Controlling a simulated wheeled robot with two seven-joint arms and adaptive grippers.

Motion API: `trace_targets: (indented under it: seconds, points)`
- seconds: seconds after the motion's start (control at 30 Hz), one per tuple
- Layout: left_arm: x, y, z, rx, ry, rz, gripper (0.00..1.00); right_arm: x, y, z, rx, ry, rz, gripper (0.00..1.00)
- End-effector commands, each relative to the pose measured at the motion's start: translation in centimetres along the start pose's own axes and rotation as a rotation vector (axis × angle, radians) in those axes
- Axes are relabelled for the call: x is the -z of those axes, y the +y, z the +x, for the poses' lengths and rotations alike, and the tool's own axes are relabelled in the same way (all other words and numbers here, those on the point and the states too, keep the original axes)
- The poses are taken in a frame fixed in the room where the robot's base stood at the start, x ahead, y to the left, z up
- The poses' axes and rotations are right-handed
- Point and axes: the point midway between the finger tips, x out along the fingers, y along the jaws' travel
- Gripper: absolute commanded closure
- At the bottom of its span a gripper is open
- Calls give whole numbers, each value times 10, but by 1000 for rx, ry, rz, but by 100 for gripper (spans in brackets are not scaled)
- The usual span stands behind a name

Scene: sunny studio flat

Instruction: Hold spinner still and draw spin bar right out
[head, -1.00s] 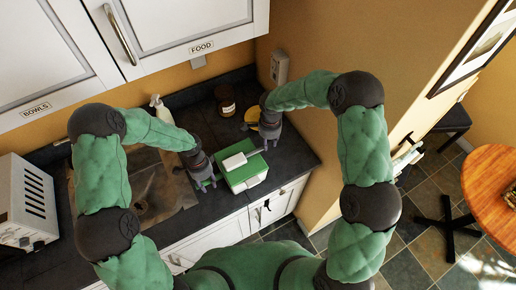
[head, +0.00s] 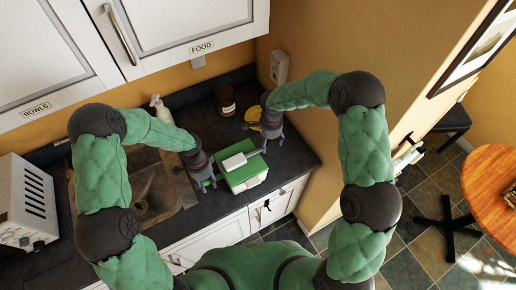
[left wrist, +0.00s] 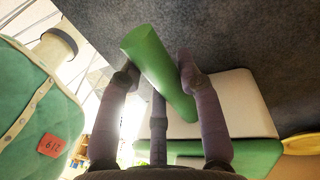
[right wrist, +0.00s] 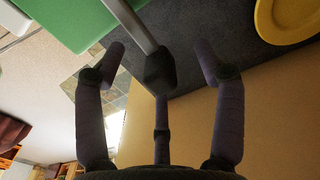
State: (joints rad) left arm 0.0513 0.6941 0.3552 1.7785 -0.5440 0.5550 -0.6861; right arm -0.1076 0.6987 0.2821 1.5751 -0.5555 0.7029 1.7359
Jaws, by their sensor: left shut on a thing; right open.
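The spinner (head: 243,177) is a green and white block on the dark counter; it also shows in the left wrist view (left wrist: 232,108). My left gripper (head: 208,184) is at its left side. In the left wrist view, the left fingers (left wrist: 160,78) are shut on a green cylinder (left wrist: 158,62) beside the block. The spin bar (right wrist: 130,22) is a grey rod with a dark end, reaching out from the green body in the right wrist view. My right gripper (right wrist: 160,58) is open, with the bar's dark end between its fingertips; contact is not visible.
A yellow dish (right wrist: 290,18) lies on the counter near my right gripper (head: 273,140). A brown jar (head: 226,102) and a spray bottle (head: 160,108) stand behind. A sink (head: 150,190) is to the left. The wall (head: 300,130) rises close on the right.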

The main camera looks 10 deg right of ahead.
Motion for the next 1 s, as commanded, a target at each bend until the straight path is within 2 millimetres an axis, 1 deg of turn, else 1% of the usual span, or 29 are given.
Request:
trace_targets:
  seconds: [0.27,1.0]
  points:
    - [0,1,1,-2,0,2,94,0,0,-2,0,0,0,30]
    - [0,0,0,0,1,1,94,0,0,-53,1,1,-1,30]
